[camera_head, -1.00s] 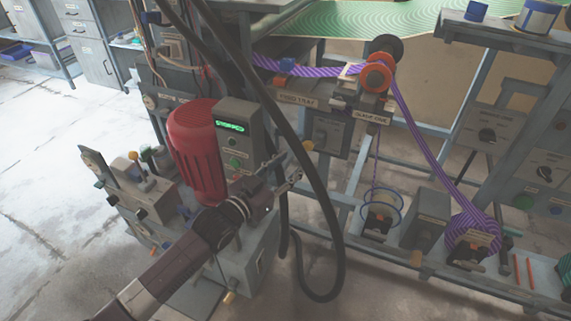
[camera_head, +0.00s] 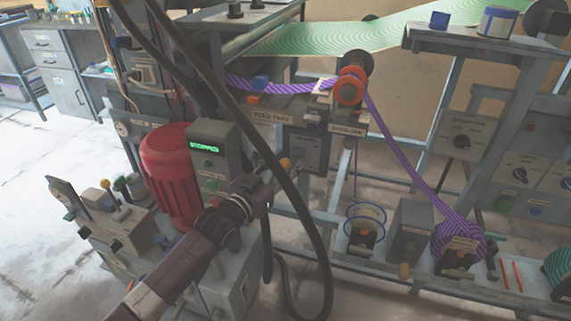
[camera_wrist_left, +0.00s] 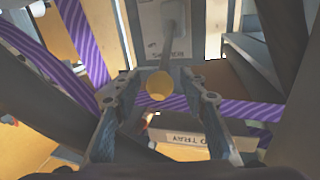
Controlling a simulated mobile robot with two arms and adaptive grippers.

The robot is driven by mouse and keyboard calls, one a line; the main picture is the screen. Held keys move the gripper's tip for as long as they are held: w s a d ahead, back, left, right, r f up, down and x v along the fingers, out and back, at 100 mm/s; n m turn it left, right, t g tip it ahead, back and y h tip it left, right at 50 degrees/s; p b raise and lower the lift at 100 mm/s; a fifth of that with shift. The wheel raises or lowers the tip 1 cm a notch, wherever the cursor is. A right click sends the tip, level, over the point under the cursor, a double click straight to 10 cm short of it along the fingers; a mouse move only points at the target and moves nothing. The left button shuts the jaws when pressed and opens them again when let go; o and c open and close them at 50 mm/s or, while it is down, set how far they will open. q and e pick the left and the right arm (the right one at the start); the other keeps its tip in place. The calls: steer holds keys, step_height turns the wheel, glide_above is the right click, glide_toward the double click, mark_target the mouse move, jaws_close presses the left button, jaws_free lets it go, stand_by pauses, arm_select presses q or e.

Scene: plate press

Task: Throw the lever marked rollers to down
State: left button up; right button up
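A lever with a yellow-orange ball knob (camera_head: 285,163) stands out from a grey panel (camera_head: 309,150) below the feed tray label. In the left wrist view, the knob (camera_wrist_left: 159,87) is on a thin rod (camera_wrist_left: 168,55) coming from a plate whose label I cannot read clearly. My left gripper (camera_wrist_left: 160,98) is open, with one finger on each side of the knob and gaps showing on both sides. In the head view, my left gripper (camera_head: 268,172) is beside the knob, its fingers partly hidden by a black hose. My right gripper is out of view.
A thick black hose (camera_head: 304,215) hangs in front of the lever panel. A red motor (camera_head: 170,178) and a control box (camera_head: 213,160) with a green display stand left. A purple striped web (camera_head: 400,150) runs down to a roll at right.

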arm_select(q)
steer(key=shift+c, duration=0.6)
jaws_close()
